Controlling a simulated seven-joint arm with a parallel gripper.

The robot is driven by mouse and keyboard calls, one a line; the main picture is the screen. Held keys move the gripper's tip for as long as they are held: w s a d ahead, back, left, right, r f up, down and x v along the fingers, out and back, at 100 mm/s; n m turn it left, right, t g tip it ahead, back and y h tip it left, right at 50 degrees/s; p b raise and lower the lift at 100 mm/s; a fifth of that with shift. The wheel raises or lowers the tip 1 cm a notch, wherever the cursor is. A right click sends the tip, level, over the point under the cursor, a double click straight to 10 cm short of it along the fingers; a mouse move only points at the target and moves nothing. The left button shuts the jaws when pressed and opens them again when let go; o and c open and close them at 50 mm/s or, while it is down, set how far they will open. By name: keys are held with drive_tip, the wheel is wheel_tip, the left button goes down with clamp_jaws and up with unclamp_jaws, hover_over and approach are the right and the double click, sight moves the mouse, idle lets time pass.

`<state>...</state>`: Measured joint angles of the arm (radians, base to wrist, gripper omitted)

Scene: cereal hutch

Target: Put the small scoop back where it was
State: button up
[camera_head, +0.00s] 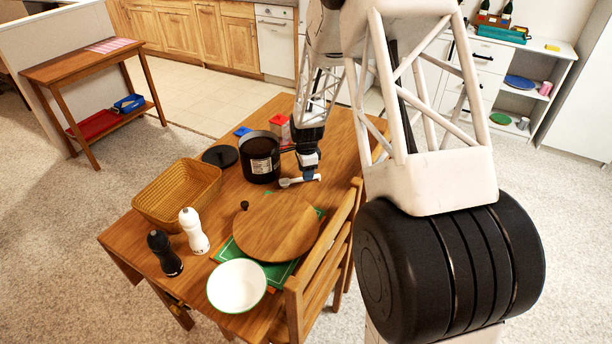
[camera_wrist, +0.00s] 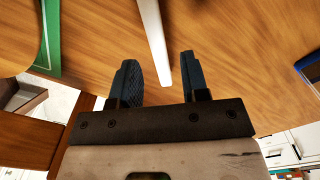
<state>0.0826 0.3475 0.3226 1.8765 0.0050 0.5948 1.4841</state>
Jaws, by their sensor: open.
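The small scoop (camera_head: 290,182) is white and lies on the wooden table, below and beside my gripper (camera_head: 307,176). In the wrist view its pale handle (camera_wrist: 152,40) comes down from the top edge and ends between the two blue fingertips (camera_wrist: 157,75). My gripper is open, and gaps show on both sides of the handle. The scoop's bowl is outside the wrist view. A dark canister (camera_head: 260,168) with a white label stands just left of my gripper. A round black lid (camera_head: 220,156) lies left of the canister.
A wicker basket (camera_head: 178,193), a white mill (camera_head: 193,232), a black mill (camera_head: 164,254) and a white bowl (camera_head: 236,286) are at the left and front. A round wooden board (camera_head: 276,228) lies on a green mat (camera_head: 284,272). A chair (camera_head: 318,275) borders the right edge.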

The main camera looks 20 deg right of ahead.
wheel_tip(320, 180, up, 10)
drive_tip(key=shift+f, duration=0.25)
idle(0.6)
drive_tip(key=s+a+r+n+t, duration=0.15)
drive_tip(key=s+r+n, duration=0.25)
drive_tip(key=s+r, duration=0.55)
drive_tip(key=s+a+r+n, duration=0.2)
drive_tip(key=s+r+n, duration=0.2)
drive_tip(key=s+r, duration=0.55)
drive_tip(key=s+r+n, duration=0.1)
drive_tip(key=s+n, duration=0.2)
drive_tip(key=s, duration=0.6)
drive_tip(key=s+a+r+n, duration=0.1)
drive_tip(key=s+r+n, duration=0.1)
drive_tip(key=s, duration=0.6)
drive_tip(key=s+a+r+n+t, duration=0.1)
drive_tip(key=s+n, duration=0.3)
drive_tip(key=s, duration=0.5)
drive_tip(key=shift+s+a+r+n, duration=0.15)
drive_tip(key=shift+s+r+n, duration=0.15)
drive_tip(key=shift+n, duration=0.1)
